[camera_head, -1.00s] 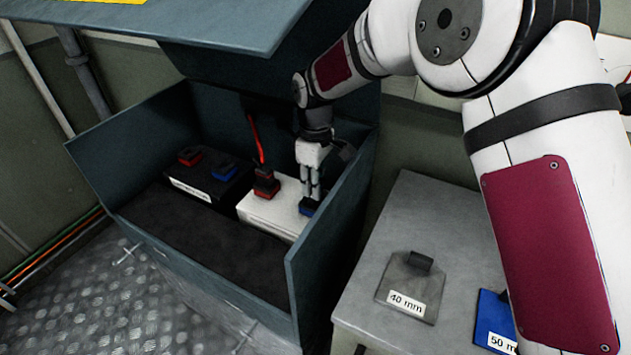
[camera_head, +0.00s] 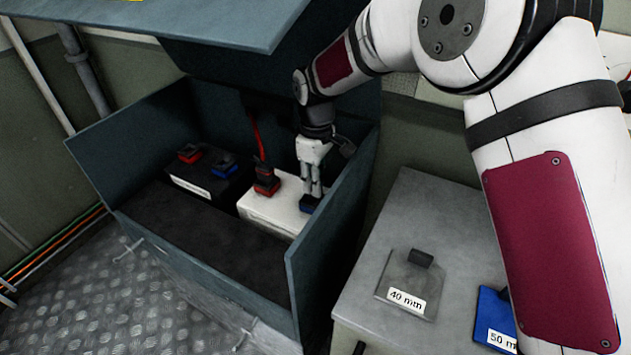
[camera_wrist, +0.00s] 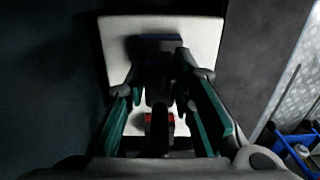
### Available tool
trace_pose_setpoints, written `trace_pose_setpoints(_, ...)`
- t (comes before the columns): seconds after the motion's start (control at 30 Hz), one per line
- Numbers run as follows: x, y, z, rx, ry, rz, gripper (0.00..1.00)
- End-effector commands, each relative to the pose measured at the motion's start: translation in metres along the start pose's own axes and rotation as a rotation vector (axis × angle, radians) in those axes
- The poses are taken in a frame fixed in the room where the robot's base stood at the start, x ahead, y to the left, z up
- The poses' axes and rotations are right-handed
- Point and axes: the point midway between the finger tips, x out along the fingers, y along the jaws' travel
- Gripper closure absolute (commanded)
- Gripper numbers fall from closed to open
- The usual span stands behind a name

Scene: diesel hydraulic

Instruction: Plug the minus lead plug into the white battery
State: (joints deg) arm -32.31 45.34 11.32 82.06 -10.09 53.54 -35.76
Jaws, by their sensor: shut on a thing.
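The white battery (camera_head: 272,211) stands inside the open box, next to a black battery. A red plug (camera_head: 267,182) with a red lead sits on the white battery's left end. A blue terminal piece (camera_head: 308,204) is at its right end, directly under my gripper (camera_head: 312,190). In the wrist view, my gripper (camera_wrist: 165,105) is shut on a dark piece, seemingly the minus lead plug (camera_wrist: 158,75), over the white battery top (camera_wrist: 117,65). A blue edge shows just beyond it. The fingers hide the contact, so I cannot tell whether the plug is seated.
The black battery (camera_head: 205,180) has red and blue terminals. The box's right wall (camera_head: 335,230) stands close beside my gripper, and its raised lid (camera_head: 190,22) hangs above. A grey bench (camera_head: 365,310) to the right holds 40 mm and 50 mm plates.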

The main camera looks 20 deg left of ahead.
Motion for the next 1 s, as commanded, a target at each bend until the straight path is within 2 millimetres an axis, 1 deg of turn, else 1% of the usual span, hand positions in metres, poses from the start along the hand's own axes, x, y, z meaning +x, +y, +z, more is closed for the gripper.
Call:
trace_pose_setpoints(0.1, -0.0057, 0.0001, -0.0002, 0.0, 0.001, 0.001, 1.0)
trace_pose_setpoints(0.3, -0.0107, 0.0001, -0.0002, 0.0, 0.001, 0.001, 1.0)
trace_pose_setpoints(1.0, -0.0103, -0.0002, -0.0004, -0.001, 0.001, 0.001, 1.0)
